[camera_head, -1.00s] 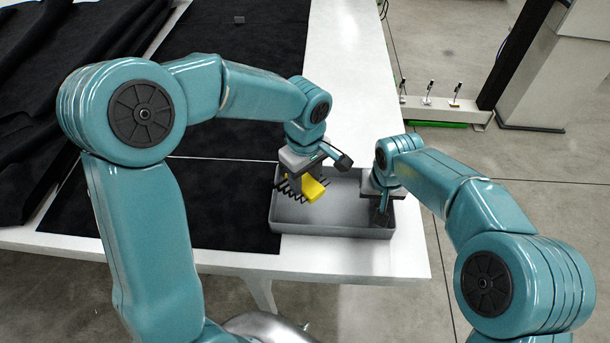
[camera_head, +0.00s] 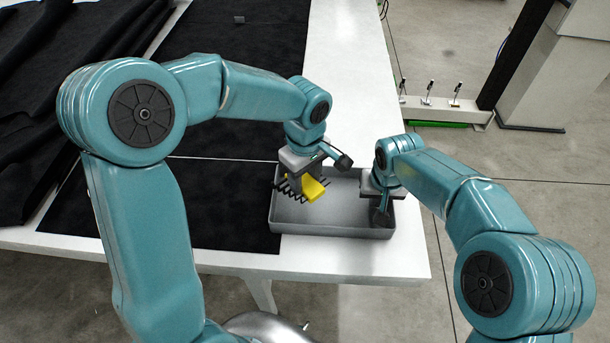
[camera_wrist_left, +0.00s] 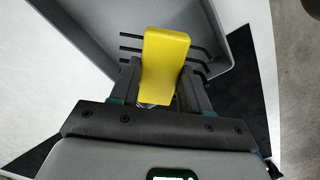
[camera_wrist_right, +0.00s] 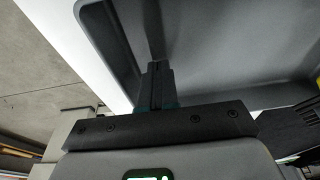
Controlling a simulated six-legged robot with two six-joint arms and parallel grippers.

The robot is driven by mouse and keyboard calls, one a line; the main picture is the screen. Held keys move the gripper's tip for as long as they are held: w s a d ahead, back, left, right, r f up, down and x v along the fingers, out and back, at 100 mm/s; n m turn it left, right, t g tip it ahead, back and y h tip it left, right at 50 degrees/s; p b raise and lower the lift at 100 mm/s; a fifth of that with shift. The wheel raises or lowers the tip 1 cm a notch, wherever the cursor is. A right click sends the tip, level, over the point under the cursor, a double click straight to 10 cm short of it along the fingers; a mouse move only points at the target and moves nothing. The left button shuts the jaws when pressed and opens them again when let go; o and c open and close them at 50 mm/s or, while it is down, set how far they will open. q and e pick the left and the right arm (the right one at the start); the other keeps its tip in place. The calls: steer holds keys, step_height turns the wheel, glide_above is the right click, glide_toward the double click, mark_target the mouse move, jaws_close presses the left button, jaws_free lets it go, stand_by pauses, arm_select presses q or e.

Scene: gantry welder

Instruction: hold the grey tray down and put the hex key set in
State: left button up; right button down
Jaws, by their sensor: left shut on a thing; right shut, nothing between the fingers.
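The grey tray (camera_head: 335,233) lies on the white table near its front right edge. The hex key set (camera_head: 312,188) has a yellow body with dark keys sticking out of its side. My left gripper (camera_head: 298,188) is shut on the hex key set and holds it over the tray's left part; in the left wrist view the yellow body (camera_wrist_left: 163,65) sits between the fingers. Whether the set touches the tray floor I cannot tell. My right gripper (camera_head: 381,213) is shut and empty, its fingertips down inside the tray's right end. The right wrist view shows its closed fingers (camera_wrist_right: 156,85) against the tray (camera_wrist_right: 220,50).
Black fabric (camera_head: 240,100) covers the table's middle, with a loose black heap (camera_head: 40,110) at the left. A small grey block (camera_head: 239,20) lies at the back. The white strip (camera_head: 350,80) behind the tray is clear.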

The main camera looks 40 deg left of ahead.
mark_target(305, 204)
steer(key=shift+f, duration=0.6)
stand_by(1.1)
arm_select(q)
steer(key=shift+f, duration=0.15)
steer(key=shift+f, duration=3.3)
arm_select(e)
steer(key=shift+s+f, duration=0.15)
steer(key=shift+f, duration=0.05)
arm_select(q)
steer(key=o, duration=1.3)
steer(key=shift+r, duration=5)
arm_select(e)
steer(key=shift+d, duration=0.1)
